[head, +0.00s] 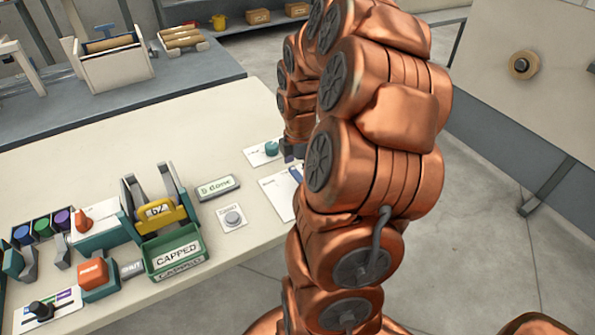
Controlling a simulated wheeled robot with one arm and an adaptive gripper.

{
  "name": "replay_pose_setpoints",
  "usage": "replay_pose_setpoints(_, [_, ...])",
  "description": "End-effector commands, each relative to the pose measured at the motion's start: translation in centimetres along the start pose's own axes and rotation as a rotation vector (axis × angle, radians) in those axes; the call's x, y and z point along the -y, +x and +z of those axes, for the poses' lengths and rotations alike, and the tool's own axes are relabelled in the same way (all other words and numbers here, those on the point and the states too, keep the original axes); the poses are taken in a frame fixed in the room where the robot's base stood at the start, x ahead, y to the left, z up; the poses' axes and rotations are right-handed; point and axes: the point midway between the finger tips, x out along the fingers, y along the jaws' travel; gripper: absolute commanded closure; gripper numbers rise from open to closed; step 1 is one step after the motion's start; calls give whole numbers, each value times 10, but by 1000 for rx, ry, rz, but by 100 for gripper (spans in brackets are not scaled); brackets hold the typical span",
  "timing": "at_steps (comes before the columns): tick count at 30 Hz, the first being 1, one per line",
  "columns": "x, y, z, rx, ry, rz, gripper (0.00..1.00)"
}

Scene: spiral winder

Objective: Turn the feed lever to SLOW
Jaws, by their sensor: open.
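No label reading SLOW is legible, so I cannot tell for sure which control is the feed lever. An orange-red lever (83,222) sits on a white-topped teal box at the left of the bench. A black-knobbed control (42,310) stands on a plate with coloured labels at the lower left. A teal knob (271,148) sits on a white plate at the bench's far right side. My gripper (290,150) shows only as a small dark grey part beside this teal knob; it is open. My arm hides its fingers, and contact cannot be told.
A green tray (176,268) marked CAPPED stands before a yellow-handled device (160,213). An orange block (93,272), a labelled display (217,187) and a round grey button (233,218) are nearby. Coloured spools (43,227) stand far left. The bench (215,130) is clear behind them.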

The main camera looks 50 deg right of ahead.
Motion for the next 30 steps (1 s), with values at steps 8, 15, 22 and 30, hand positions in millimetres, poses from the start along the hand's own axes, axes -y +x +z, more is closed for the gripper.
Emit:
replay_pose_setpoints(8, [0,2,0,0,2,1,0])
replay_pose_setpoints(15, [0,2,0,-1,1,0,22])
replay_pose_setpoints(22, [0,3,0,-1,1,0,46])
replay_pose_setpoints(30, [0,4,-1,-3,0,0,74])
